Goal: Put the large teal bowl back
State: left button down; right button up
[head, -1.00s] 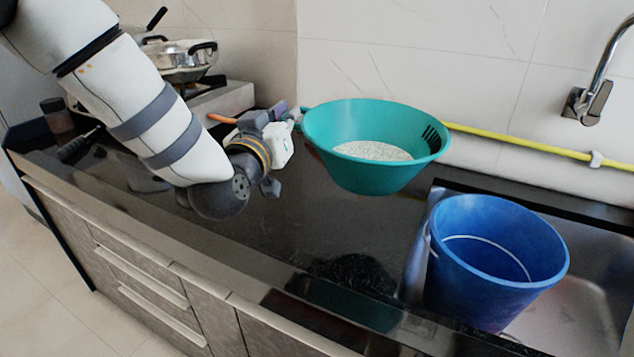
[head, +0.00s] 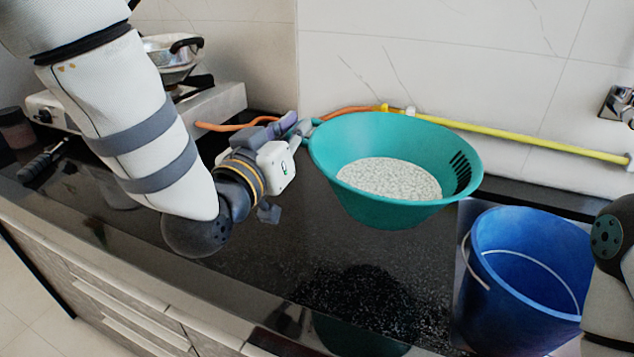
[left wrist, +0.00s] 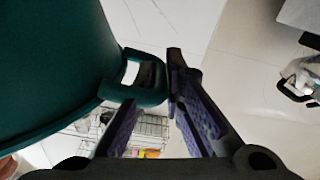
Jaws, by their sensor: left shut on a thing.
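The large teal bowl (head: 380,205) holds a pale, grainy white content (head: 390,178) and has slots in its right side. My left gripper (head: 302,127) is at the bowl's left rim, shut on its small loop handle. In the left wrist view, the bowl's dark teal wall (left wrist: 50,70) fills the left side, and the fingers (left wrist: 160,80) are at the handle. The bowl looks roughly level and appears to hang above the dark counter, with its reflection apart below it. My right gripper is not in view.
A blue bucket (head: 520,285) stands in the sink at the right. A stove (head: 215,105) with a metal pot (head: 165,60) is at the back left. A yellow pipe (head: 540,142) runs along the wall. The dark counter (head: 265,260) is clear in front.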

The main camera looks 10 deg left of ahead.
pick_arm(q)
jog(key=w+a+f+b, duration=0.1)
jog(key=w+f, duration=0.2)
jog(key=f, duration=0.1)
jog(key=w+a+f+b, duration=0.1)
jog(key=w+a+f, duration=0.1)
jog(key=w+f, duration=0.1)
jog(key=w+a+f+b, duration=0.1)
jog(key=w+a+f, duration=0.1)
jog(key=w+f, duration=0.2)
jog(key=shift+f, duration=0.75)
jog(key=shift+r, duration=0.2)
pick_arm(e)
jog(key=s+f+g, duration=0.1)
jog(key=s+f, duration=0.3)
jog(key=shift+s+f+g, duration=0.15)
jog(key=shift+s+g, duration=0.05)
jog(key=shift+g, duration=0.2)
pick_arm(q)
jog(key=shift+s, duration=0.1)
jog(key=c, duration=1.7)
grip_release()
jog(key=shift+f, duration=0.15)
